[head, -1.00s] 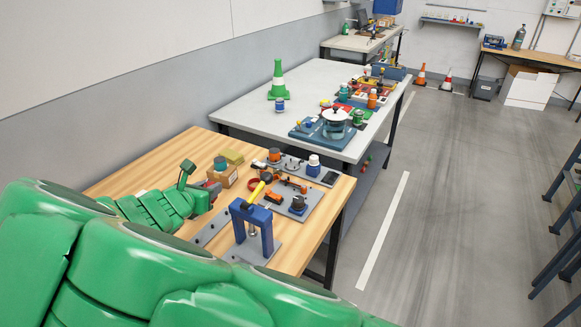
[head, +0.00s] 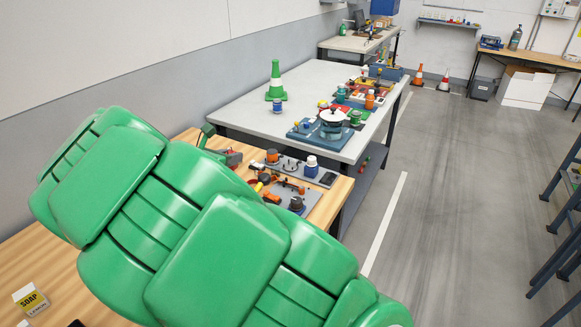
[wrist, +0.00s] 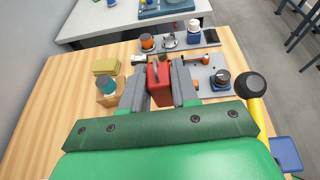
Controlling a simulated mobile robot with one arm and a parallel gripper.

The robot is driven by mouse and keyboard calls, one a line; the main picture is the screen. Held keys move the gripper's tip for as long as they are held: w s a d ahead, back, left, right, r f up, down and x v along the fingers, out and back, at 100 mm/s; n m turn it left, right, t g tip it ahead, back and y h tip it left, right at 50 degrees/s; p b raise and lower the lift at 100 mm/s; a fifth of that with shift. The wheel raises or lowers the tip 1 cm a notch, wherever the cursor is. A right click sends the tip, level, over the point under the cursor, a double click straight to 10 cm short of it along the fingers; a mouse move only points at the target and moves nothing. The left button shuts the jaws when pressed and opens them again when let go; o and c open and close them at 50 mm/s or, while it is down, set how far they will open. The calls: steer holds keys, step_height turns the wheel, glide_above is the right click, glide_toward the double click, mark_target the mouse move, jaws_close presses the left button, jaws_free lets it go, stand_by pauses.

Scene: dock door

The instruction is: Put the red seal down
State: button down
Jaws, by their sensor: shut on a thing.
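My gripper (wrist: 160,88) is shut on the red seal (wrist: 158,78), a boxy red piece held between the two grey fingers in the wrist view. The seal is over the wooden table (wrist: 70,100), and I cannot tell whether it touches anything beneath. In the head view my green arm hides most of the gripper; a small part (head: 208,135) and a bit of red show past it.
Left of the gripper stand a yellow block (wrist: 106,66) and a cardboard box (wrist: 108,98) with a teal-capped jar. To the right is a grey plate with a black knob (wrist: 220,78). A black-balled yellow lever (wrist: 249,85) is near. Bare wood lies at left.

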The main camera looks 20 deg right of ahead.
steer(key=w+d+m+g+h, duration=0.2)
steer(key=w+d, duration=0.2)
steer(key=d, duration=0.7)
steer(key=w+d+m+g+h, duration=0.1)
steer(key=w+d+m+g, duration=0.25)
steer(key=d, duration=0.65)
steer(key=shift+n+t, duration=0.25)
steer(key=shift+w+d+f, duration=0.3)
steer(key=shift+w+f, duration=2.1)
steer(key=shift+f, duration=0.1)
steer(key=shift+w+d+f, duration=0.3)
steer(key=shift+w+f, duration=2.15)
steer(key=shift+f, duration=0.05)
steer(key=shift+w+d+f, duration=0.3)
steer(key=shift+w+f, duration=2.1)
steer(key=shift+f, duration=0.1)
steer(key=shift+w+f, duration=0.15)
steer(key=shift+f, duration=1.6)
steer(key=shift+f, duration=0.15)
